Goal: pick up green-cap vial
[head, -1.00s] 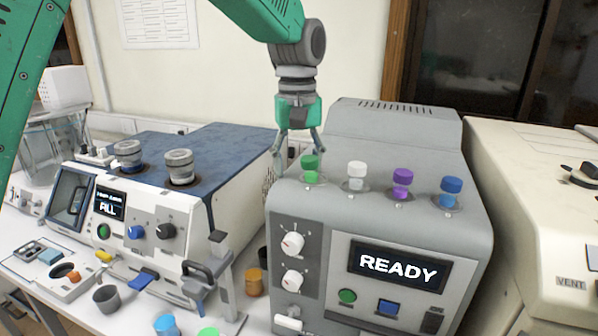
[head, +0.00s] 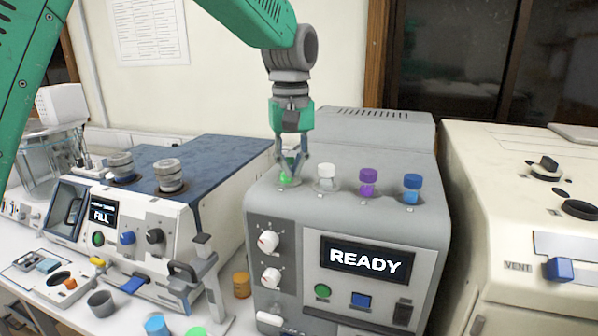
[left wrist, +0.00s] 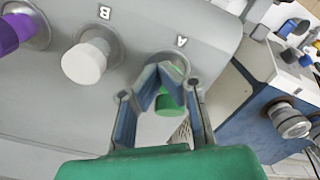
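The green-cap vial (head: 287,177) stands in the leftmost slot on top of the grey READY machine (head: 345,215). My left gripper (head: 291,172) is lowered over it, with its fingers on either side of the vial. In the left wrist view the green cap (left wrist: 170,104) sits between the finger pads, partly covered by a finger; gaps show beside the cap, and the gripper (left wrist: 160,95) looks open. My right gripper is not in view.
White-cap (head: 326,177), purple-cap (head: 368,182) and blue-cap (head: 412,188) vials stand in a row to the right on the same machine. The FILL machine (head: 130,215) is at left, and a cream machine (head: 530,200) is at right.

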